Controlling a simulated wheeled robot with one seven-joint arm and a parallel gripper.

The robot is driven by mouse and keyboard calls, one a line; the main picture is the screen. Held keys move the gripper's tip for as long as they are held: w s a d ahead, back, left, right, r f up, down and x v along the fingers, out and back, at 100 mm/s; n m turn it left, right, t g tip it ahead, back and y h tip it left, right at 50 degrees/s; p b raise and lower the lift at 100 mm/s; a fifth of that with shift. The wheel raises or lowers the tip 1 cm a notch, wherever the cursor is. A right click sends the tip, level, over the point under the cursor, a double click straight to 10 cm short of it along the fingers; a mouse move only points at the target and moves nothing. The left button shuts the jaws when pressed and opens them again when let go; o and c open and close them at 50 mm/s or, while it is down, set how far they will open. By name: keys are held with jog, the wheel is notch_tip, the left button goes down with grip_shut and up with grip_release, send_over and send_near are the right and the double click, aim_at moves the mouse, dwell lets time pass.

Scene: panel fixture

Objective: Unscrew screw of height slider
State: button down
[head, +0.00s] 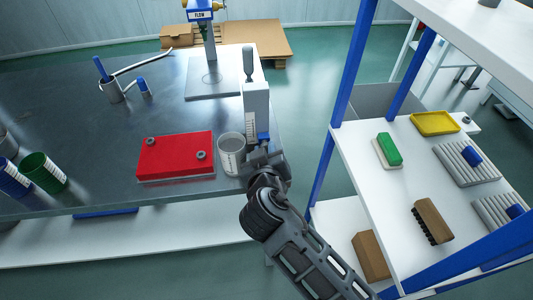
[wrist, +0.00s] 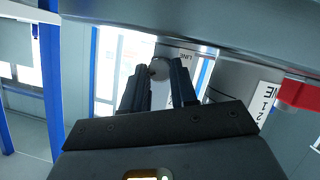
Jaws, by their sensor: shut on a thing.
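A grey upright post (head: 257,105) with a dark rounded handle (head: 248,62) on top stands at the right edge of the metal table. A blue part (head: 263,136) shows low on the post, just above my gripper; I cannot tell whether it is the height slider. My gripper (head: 258,152) is at the foot of the post. In the wrist view its two dark fingers (wrist: 158,78) are closed around a round grey knob (wrist: 159,68), which looks like the screw. The screw is hidden in the head view.
A grey labelled cup (head: 231,158) stands close left of my gripper. A red plate (head: 176,155) with two grey knobs lies further left on the table (head: 100,135). A blue-posted shelf (head: 365,180) with brushes stands to the right, across a floor gap.

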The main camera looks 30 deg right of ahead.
jog(key=shift+a+f+n+h+b, duration=0.1)
jog(key=shift+n+h+b, duration=0.25)
jog(key=shift+n+h, duration=0.4)
jog(key=c, duration=0.9)
grip_release()
